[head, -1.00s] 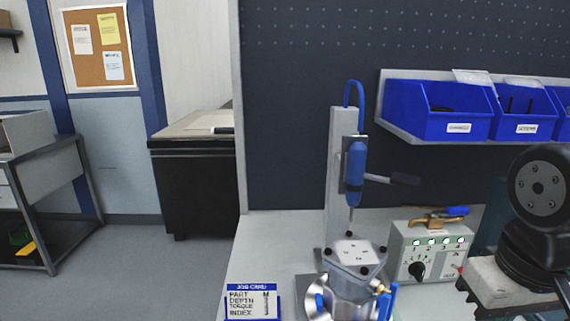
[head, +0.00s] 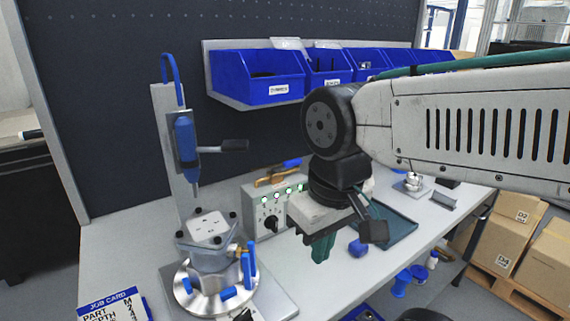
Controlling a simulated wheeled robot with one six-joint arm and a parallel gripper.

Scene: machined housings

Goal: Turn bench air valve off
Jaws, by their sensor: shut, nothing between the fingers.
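A brass valve (head: 271,178) with a blue lever handle (head: 292,163) sits on top of the grey control box (head: 266,215), at the back of the bench. The lever points to the right. My gripper (head: 321,246) hangs over the bench, right of the box and nearer the camera, pointing down. Its green fingers are shut with nothing between them, apart from the valve. My arm covers part of the box's right side.
A round metal fixture (head: 194,293) with a housing (head: 206,234) and blue clamps stands front left, beneath a blue screwdriver (head: 186,140) on a post. Blue bins (head: 257,78) hang on the back panel. A teal mat (head: 398,232) lies right. Cartons (head: 516,225) stand beyond the bench.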

